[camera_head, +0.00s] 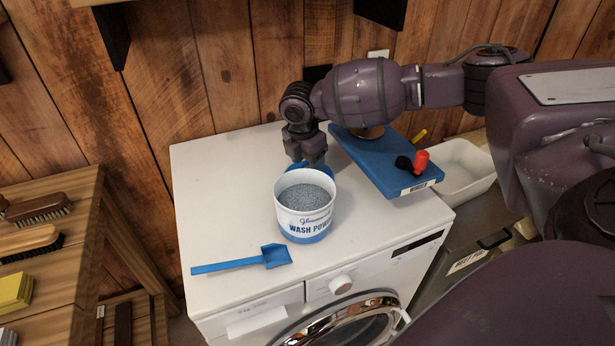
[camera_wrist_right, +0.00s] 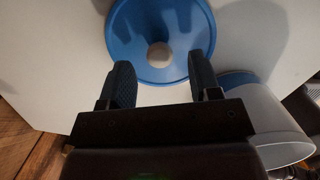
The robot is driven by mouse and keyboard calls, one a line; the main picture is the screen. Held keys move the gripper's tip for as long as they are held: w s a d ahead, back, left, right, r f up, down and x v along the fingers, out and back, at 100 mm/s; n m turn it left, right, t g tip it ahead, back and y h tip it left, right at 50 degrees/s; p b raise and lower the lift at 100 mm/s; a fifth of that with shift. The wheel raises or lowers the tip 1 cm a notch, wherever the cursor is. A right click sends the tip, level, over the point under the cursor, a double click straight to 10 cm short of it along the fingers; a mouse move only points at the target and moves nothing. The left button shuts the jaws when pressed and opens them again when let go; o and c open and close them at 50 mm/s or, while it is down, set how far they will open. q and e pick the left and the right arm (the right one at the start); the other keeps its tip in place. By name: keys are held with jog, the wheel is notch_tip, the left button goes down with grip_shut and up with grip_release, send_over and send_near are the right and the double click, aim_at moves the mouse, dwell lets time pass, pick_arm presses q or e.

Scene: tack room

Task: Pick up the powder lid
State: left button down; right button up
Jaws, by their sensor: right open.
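The powder lid (camera_wrist_right: 190,35) is a round blue disc with a pale knob (camera_wrist_right: 159,54) at its middle, lying on the white washing machine top. In the head view only a blue sliver of the lid (camera_head: 317,167) shows behind the wash powder tub (camera_head: 306,222), which stands uncovered and full of grey-blue powder. My right gripper (camera_head: 306,155) points down over the lid, behind the tub. In the right wrist view my right gripper (camera_wrist_right: 163,85) is open, its fingers apart to either side below the knob, holding nothing. My left gripper is out of view.
A blue scoop (camera_head: 243,261) lies left of the tub. A blue board (camera_head: 385,172) carries a red and a black item at the right. A white basin (camera_head: 462,170) stands beyond it. A wooden bench (camera_head: 75,235) with brushes is at the left. The machine's left top is clear.

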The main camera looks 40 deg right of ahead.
notch_tip(320, 180, down, 2)
jog(key=shift+d+f, duration=0.15)
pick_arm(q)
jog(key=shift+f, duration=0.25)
pick_arm(e)
jog(key=shift+c, duration=0.3)
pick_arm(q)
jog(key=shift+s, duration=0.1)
pick_arm(e)
jog(key=c, duration=0.9)
